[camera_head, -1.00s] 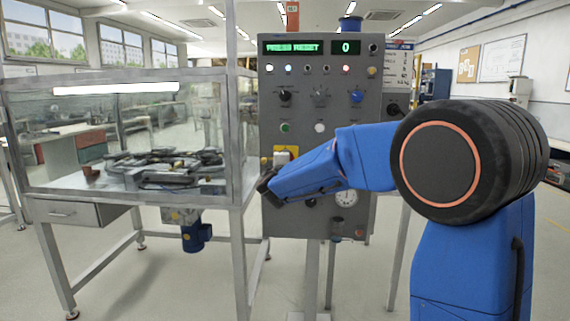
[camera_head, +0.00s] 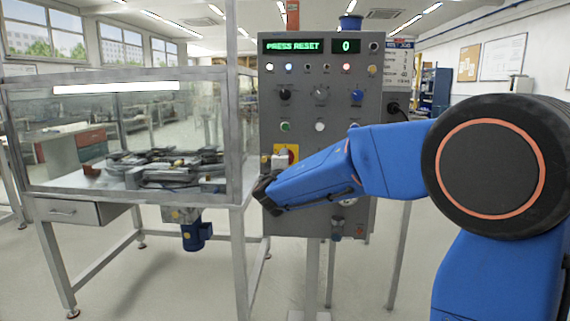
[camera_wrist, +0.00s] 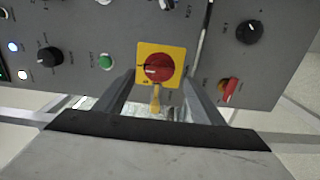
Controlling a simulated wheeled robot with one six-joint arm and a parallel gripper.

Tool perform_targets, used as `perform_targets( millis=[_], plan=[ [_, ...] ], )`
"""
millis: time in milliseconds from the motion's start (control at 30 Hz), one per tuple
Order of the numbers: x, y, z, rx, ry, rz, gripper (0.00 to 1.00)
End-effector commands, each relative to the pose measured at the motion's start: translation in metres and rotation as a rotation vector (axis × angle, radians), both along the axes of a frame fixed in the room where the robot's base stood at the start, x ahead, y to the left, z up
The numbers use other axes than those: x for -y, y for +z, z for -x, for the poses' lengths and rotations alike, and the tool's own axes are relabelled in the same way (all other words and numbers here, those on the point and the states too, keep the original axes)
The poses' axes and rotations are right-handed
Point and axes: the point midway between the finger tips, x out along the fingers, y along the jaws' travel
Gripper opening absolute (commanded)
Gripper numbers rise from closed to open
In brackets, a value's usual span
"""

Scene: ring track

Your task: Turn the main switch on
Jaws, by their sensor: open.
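The main switch looks like a red rotary knob on a square yellow plate. In the wrist view the red knob (camera_wrist: 158,67) sits just beyond the fingertips, roughly centred between them. In the head view its yellow plate (camera_head: 280,161) is partly hidden behind my arm. A brass-coloured piece (camera_wrist: 156,98) hangs below the plate in the wrist view. My gripper (camera_wrist: 160,88) is open, with one finger on each side below the plate. In the head view my gripper (camera_head: 265,193) is in front of the panel's lower left. I cannot tell whether it touches anything.
The grey control panel (camera_head: 330,105) carries several knobs, lamps and a display (camera_head: 291,46) reading "PRESS RESET". A red lever (camera_wrist: 230,90) is right of the switch in the wrist view. A glass-walled table (camera_head: 120,200) stands close on the left.

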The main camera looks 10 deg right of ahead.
Motion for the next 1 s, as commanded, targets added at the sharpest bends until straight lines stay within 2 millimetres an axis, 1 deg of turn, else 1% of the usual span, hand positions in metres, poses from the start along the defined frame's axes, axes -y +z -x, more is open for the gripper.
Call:
perform_targets(
  millis=[33,200,400,500,700,1000],
  plan=[
    [-0.004,0.001,0.011,0.001,0.003,0.000,0.62],
    [-0.015,0.001,0.044,0.001,0.003,0.000,0.62],
    [-0.027,0.000,0.080,0.001,0.003,0.000,0.62],
    [-0.031,0.000,0.095,0.001,0.002,-0.001,0.62],
    [-0.037,0.000,0.113,0.000,0.001,0.001,0.62],
    [-0.038,0.000,0.116,0.000,-0.001,0.001,0.62]
  ],
)
